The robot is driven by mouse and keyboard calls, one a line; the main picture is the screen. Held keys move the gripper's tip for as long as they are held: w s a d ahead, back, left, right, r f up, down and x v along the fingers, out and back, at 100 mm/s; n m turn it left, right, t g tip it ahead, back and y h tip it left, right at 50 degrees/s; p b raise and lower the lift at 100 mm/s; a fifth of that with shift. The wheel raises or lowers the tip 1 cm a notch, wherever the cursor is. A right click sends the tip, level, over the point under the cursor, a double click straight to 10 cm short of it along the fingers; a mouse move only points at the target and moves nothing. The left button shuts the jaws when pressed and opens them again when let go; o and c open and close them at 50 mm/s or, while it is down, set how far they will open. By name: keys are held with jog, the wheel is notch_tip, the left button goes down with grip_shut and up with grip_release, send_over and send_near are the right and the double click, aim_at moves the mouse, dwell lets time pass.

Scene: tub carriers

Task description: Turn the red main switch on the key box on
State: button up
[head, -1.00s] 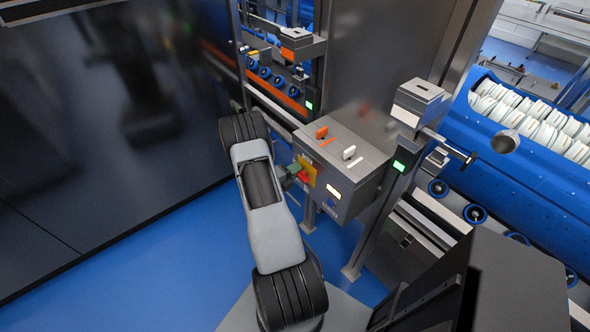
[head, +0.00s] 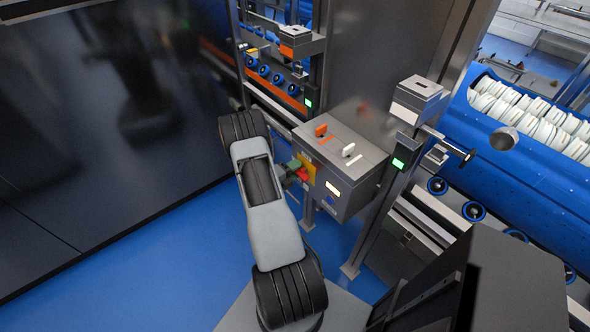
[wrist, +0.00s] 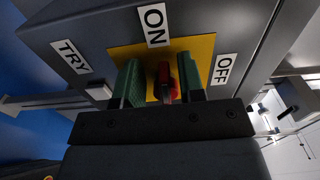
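The key box (head: 352,202) is a grey cabinet with a yellow plate (wrist: 207,48) on its front. The red main switch (wrist: 165,80) sits on that plate, with labels TRY at left, ON at top and OFF at right in the wrist view. It also shows as a small red part in the head view (head: 301,174). My gripper (wrist: 163,82) has its two green fingers on either side of the red handle. A strip of yellow shows between the left finger and the handle, so the fingers are open around it. The handle's exact angle is hard to tell.
An orange knob (head: 321,130) and a white knob (head: 348,150) stand on the box's top. A grey post with a green-lit unit (head: 399,164) is to its right. A dark glossy wall (head: 90,120) is at left. Blue floor (head: 170,270) is clear below.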

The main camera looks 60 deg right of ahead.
jog(key=b+v, duration=0.1)
jog(key=v, duration=1.2)
jog(key=shift+a, duration=0.4)
jog(key=shift+w, duration=0.1)
